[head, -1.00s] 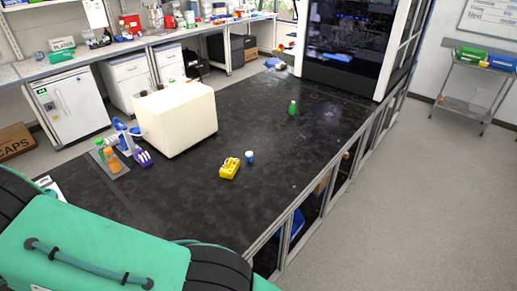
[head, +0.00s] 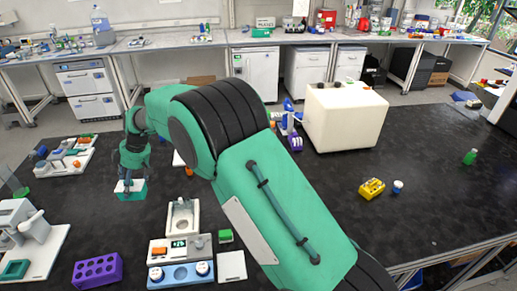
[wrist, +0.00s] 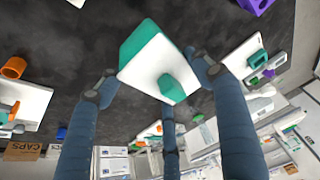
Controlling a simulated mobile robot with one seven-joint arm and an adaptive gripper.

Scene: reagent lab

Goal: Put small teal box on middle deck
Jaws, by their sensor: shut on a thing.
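The small teal box (head: 131,191) is at the left of the head view, with a white lid. It is large in the wrist view (wrist: 150,58), where its white face has a teal knob. My gripper (wrist: 155,82) has its fingers around this box and is shut on it; my gripper (head: 131,177) is above the box in the head view. The box is over the black bench; I cannot tell whether it touches it. White decks with small items stand on the bench, one at the far left (head: 88,150) and one at the near left (head: 48,262). Which is the middle deck is unclear.
A purple rack (head: 98,270), a scale-like device (head: 182,244) and a small green box (head: 225,236) stand near the front. A cream machine (head: 345,118) and a yellow rack (head: 371,188) are on the right. Bare bench lies between the box and the purple rack.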

